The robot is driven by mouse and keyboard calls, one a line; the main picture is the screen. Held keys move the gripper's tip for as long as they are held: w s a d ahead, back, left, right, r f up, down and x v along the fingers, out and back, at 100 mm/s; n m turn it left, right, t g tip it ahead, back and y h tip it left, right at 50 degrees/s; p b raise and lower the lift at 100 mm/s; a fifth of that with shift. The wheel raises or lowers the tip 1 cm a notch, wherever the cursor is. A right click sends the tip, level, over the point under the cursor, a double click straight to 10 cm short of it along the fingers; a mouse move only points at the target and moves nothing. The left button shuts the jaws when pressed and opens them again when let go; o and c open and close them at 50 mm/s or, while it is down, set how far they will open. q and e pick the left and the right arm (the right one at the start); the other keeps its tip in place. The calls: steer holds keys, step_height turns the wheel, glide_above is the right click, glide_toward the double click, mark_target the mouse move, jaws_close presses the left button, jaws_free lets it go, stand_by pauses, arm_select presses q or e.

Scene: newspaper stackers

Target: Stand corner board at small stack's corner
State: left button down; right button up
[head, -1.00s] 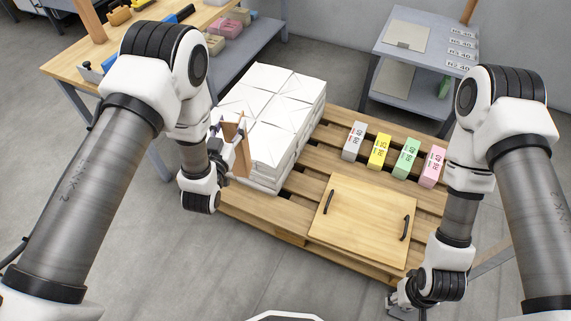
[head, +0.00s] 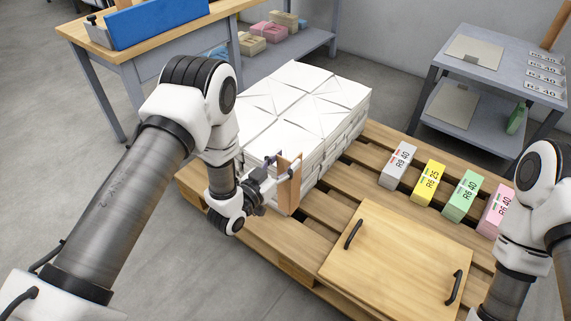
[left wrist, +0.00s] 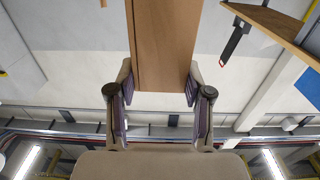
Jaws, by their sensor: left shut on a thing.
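The corner board (head: 291,190) is a brown, upright, folded strip. It stands just in front of the near corner of the stack of white wrapped packs (head: 325,115) on the pallet. I cannot tell if the board touches the stack. My left gripper (head: 279,177) is shut on the board from the left; in the left wrist view the board (left wrist: 163,40) sits between the two fingers (left wrist: 160,88). The board and gripper hide part of the stack's near side. My right arm shows at the lower right, but its gripper is out of the frame.
The wooden pallet (head: 245,232) also bears a wooden board with two black handles (head: 395,262) and grey, yellow, green and pink labelled blocks (head: 428,182). A workbench (head: 195,60) stands behind left, a grey shelf trolley (head: 500,72) behind right. Floor at front left is clear.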

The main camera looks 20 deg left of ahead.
mark_target(284, 185)
arm_select(q)
steer(key=shift+f, duration=0.25)
step_height(284, 185, down, 8)
steer(key=b, duration=0.4)
steer(key=shift+r+b, duration=0.25)
steer(key=shift+b, duration=0.1)
steer(key=shift+f+b, duration=0.3)
steer(key=shift+f, duration=0.2)
steer(key=shift+c, duration=2)
jaws_free()
steer(key=shift+s, duration=0.1)
steer(key=v, duration=1.1)
steer(key=shift+s+a, duration=0.2)
steer(key=shift+s, duration=0.15)
